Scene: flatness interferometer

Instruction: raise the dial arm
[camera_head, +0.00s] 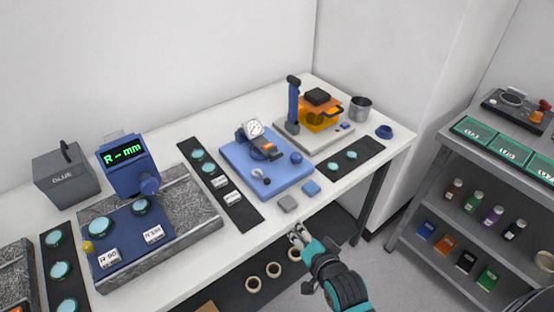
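A white round dial gauge (254,128) stands on a blue base plate (246,178) in the middle of the table. A dark blue arm with an orange part (267,147) sits beside the gauge, low over the plate. A small black-knobbed lever (259,175) is at the plate's front. My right gripper (296,233) is at the table's front edge, in front of the blue plate and apart from it. Its two pale fingers show a gap with nothing between them. My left gripper is out of view.
An orange-topped device (320,115) stands behind right. A black strip with discs (216,182) lies left. A shelf (468,207) stands at right.

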